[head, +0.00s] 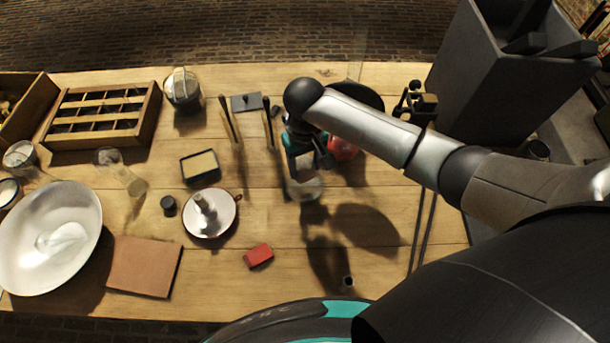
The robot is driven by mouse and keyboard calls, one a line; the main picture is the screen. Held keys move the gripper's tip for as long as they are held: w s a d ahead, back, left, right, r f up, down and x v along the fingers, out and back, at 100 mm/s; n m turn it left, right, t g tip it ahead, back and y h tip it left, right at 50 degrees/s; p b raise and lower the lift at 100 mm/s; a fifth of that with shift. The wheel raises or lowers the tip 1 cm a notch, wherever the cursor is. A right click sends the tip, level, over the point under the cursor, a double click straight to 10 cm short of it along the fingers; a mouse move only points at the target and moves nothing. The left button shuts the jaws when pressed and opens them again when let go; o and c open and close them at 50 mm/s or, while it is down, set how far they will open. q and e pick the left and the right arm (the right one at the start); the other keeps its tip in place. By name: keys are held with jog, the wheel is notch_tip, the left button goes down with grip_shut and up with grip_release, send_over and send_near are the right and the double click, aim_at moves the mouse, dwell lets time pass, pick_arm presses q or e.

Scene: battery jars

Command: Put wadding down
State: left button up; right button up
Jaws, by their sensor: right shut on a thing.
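My right gripper (304,172) points down over the middle of the table, its jaws closed. A pale, whitish piece, which looks like the wadding (304,189), shows at its fingertips. The jaws hide part of it, and I cannot tell whether it touches the table or a glass thing below. A large white bowl (22,262) at the left holds a pale, crumpled-looking patch. My left gripper is out of view.
A red block (258,255), a white dish (198,229) and a brown board (143,266) lie at the front. A red round thing (343,149) is close beside the right gripper. A wooden compartment tray (152,120) stands at the back left. The front middle table is mostly clear.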

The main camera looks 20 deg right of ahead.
aim_at(305, 176)
jog(key=shift+f+b, duration=0.6)
jog(key=shift+f, duration=1.65)
jog(key=shift+f, duration=0.15)
jog(key=o, duration=1.2)
notch_tip(305, 176, up, 12)
jog(key=p, duration=0.3)
jog(key=shift+f, duration=0.25)
jog(key=shift+r, duration=0.45)
